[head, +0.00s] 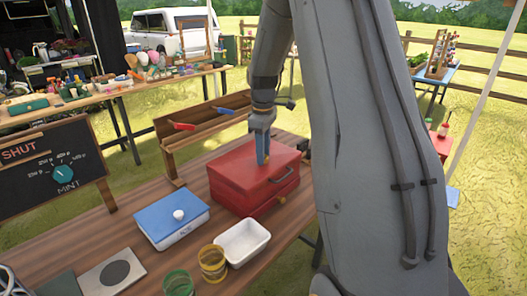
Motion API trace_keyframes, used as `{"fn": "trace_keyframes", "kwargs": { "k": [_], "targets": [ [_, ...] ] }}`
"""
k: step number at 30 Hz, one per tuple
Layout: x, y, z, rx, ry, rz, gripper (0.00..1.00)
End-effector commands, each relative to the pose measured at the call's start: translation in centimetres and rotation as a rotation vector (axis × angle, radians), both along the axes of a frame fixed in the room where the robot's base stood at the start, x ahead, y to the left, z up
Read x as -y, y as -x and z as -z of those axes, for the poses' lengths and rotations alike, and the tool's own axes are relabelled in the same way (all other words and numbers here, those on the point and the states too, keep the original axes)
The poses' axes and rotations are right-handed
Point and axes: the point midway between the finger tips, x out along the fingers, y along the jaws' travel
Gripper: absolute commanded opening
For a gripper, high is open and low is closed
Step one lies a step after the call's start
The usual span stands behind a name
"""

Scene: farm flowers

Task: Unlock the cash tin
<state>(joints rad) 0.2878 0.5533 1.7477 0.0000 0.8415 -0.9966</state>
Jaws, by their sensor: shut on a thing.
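A red metal box (256,178) with a dark handle on its front stands on the wooden table; it looks like the cash tin. Its lid is closed. A small brass-coloured piece (281,201) shows low on its front, too small to tell whether it is a lock. My gripper (263,158) points down in front of or over the box's lid; whether it touches cannot be told. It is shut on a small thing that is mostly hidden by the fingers.
The wooden rack (172,150) stands behind the box. A chalkboard with a dial (52,168) is at the left.

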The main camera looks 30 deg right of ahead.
Motion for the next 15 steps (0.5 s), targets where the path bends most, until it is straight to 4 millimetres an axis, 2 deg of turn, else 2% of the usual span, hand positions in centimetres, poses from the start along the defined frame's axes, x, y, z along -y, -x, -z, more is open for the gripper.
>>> {"fn": "trace_keyframes", "kwargs": {
  "k": [15],
  "targets": [
    [0.03, -0.15, -0.17, 0.004, 0.001, 0.491, 0.08]
  ]
}}
